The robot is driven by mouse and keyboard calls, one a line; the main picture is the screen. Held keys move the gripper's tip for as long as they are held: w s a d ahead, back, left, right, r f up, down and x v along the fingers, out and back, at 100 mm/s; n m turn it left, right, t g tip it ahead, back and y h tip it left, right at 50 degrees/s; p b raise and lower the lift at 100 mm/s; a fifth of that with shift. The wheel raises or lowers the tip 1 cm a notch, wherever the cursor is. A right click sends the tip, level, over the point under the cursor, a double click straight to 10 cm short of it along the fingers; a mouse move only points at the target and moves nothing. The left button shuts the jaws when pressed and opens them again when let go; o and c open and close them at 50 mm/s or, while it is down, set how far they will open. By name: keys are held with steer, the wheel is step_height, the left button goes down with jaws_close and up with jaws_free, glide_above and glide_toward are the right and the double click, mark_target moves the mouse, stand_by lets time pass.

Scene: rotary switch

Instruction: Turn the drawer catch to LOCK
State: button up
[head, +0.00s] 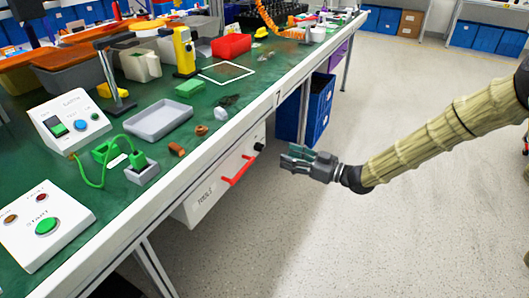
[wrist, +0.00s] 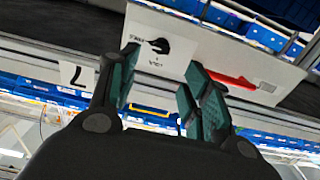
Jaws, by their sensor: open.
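The drawer catch is a small black knob (head: 259,146) at the right end of the white drawer front (head: 205,197), under the green-topped bench. In the wrist view the black knob (wrist: 160,45) shows on the drawer's white face (wrist: 185,45), its narrow end toward the left. Small lettering sits left of and below it, too small to read surely. My gripper (head: 287,158) is to the right of the knob, apart from it, pointing at the drawer. In the wrist view my open gripper (wrist: 163,62) has empty space between its dark green fingers, with the knob beyond them.
A red handle (head: 239,171) is on the drawer front, left of the knob; it also shows in the wrist view (wrist: 232,79). Blue crates (head: 318,108) stand under the bench, behind the drawer. The bench edge (head: 240,118) overhangs above. The floor to the right is clear.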

mark_target(263, 147)
steer(key=b+x, duration=0.1)
steer(key=x, duration=0.7)
steer(key=shift+a+f+b, duration=0.15)
steer(key=shift+a+b, duration=0.2)
steer(key=shift+b, duration=0.05)
steer(key=shift+w+a, duration=0.35)
steer(key=shift+a, duration=0.25)
steer(key=c, duration=1)
steer(key=shift+c, duration=0.2)
